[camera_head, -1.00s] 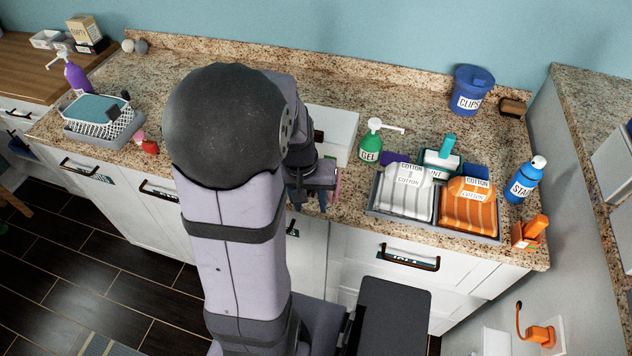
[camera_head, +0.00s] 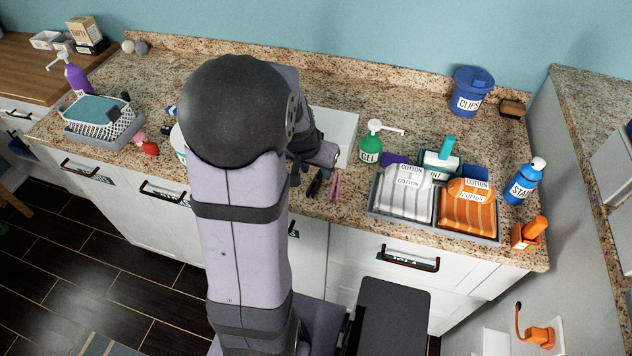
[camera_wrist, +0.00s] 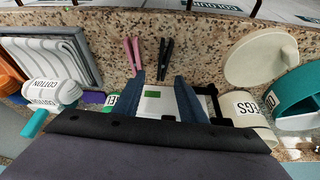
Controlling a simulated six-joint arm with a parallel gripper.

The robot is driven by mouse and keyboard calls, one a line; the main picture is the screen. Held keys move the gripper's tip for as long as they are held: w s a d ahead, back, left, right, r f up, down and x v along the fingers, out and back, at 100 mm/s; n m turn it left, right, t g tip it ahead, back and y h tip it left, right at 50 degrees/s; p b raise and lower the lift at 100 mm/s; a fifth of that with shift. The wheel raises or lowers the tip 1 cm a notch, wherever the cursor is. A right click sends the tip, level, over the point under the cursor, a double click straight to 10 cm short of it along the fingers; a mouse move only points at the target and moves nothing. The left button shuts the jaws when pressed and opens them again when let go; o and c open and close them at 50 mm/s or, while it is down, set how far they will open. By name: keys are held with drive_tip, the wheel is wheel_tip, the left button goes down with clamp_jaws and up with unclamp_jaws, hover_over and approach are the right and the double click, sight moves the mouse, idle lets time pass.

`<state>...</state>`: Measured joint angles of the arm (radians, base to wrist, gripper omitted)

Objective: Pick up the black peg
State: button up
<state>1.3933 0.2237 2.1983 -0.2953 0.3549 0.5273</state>
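The black peg (camera_head: 315,185) lies on the speckled counter near its front edge. A pink peg (camera_head: 335,187) lies just to its right in the head view. In the wrist view the black peg (camera_wrist: 165,58) is just beyond my fingertips, with the pink peg (camera_wrist: 133,55) to its left. My gripper (camera_wrist: 161,77) is open, its two dark fingers apart, with no peg held between them. In the head view my arm hides part of the gripper, which is just behind the pegs.
A grey tray (camera_head: 372,200) with cotton bags stands right of the pegs. A green gel bottle (camera_head: 370,148) is behind it. A white pegs tub (camera_wrist: 243,105) and a round cream lid (camera_wrist: 262,57) show in the wrist view. The counter's front edge is close.

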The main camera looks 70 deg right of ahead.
sight(317, 179)
drive_tip(key=shift+f, duration=0.15)
drive_tip(key=shift+f, duration=0.35)
drive_tip(key=shift+w+x, duration=0.2)
drive_tip(key=shift+x, duration=1.95)
drive_tip(key=shift+c, duration=0.7)
clamp_jaws()
